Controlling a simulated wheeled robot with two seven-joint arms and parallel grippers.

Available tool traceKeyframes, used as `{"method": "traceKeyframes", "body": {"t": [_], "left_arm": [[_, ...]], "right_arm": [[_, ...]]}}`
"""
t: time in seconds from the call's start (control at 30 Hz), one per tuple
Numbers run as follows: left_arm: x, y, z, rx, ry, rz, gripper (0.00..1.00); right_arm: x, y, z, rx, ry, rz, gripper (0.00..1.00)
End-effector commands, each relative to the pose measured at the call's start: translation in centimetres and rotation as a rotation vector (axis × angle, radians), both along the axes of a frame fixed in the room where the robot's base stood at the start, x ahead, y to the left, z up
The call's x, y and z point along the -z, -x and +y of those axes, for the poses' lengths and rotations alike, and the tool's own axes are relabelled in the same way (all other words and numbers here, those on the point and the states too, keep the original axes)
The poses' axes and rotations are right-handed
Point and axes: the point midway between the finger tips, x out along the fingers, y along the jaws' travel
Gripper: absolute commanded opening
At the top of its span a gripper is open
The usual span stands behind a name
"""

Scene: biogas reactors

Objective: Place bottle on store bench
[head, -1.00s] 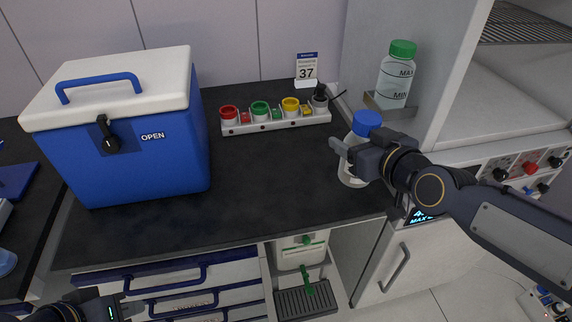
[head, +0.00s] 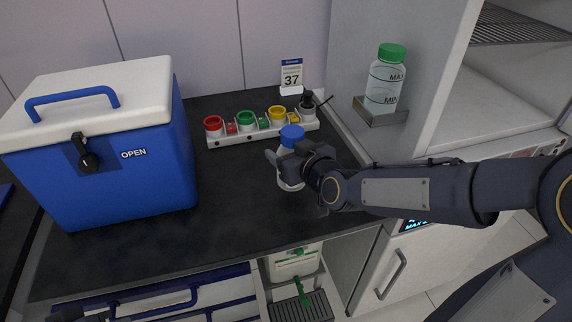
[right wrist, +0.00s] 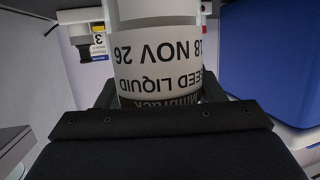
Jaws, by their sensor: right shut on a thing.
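A white bottle with a blue cap (head: 292,134) is at the dark bench top (head: 240,205), in front of the row of coloured cups. My right gripper (head: 288,164) is shut around its body. In the right wrist view the bottle (right wrist: 155,70) sits between the fingers, its label reading "SEED LIQUID" and "18 NOV 26" upside down. The bottle looks upright; whether its base touches the bench I cannot tell. My left gripper is not clearly seen; only a dark part of my left arm shows at the bottom left.
A blue cooler box (head: 110,160) with a white lid stands on the left. A white rack (head: 262,132) with coloured cups and a "37" sign (head: 291,77) are behind the bottle. A green-capped bottle (head: 385,80) stands on a wall bracket at right. Bench between cooler and bottle is clear.

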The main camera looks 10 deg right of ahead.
Motion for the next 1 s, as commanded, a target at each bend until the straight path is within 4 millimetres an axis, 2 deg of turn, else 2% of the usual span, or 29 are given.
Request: {"method": "traceKeyframes", "body": {"t": [0.17, 0.33, 0.77, 0.8, 0.93, 1.0], "left_arm": [[0.3, 0.0, 0.0, 0.000, 0.000, 0.000, 0.00], [1.1, 0.0, 0.0, 0.000, 0.000, 0.000, 0.00], [1.6, 0.0, 0.0, 0.000, 0.000, 0.000, 0.00], [1.4, 0.0, 0.0, 0.000, 0.000, 0.000, 0.00], [1.4, 0.0, 0.0, 0.000, 0.000, 0.000, 0.00], [1.4, 0.0, 0.0, 0.000, 0.000, 0.000, 0.00]], "right_arm": [[1.0, -0.7, 0.5, 0.000, -0.001, -0.002, 0.26], [3.6, -0.6, 0.4, 0.001, 0.001, 0.000, 0.26], [4.1, -0.6, 0.4, 0.000, -0.002, -0.005, 0.26], [4.1, -0.5, 0.4, 0.000, -0.001, -0.002, 0.66], [4.1, -0.5, 0.4, 0.000, -0.001, -0.001, 0.83], [4.1, -0.5, 0.4, 0.000, -0.001, -0.001, 0.84]]}}
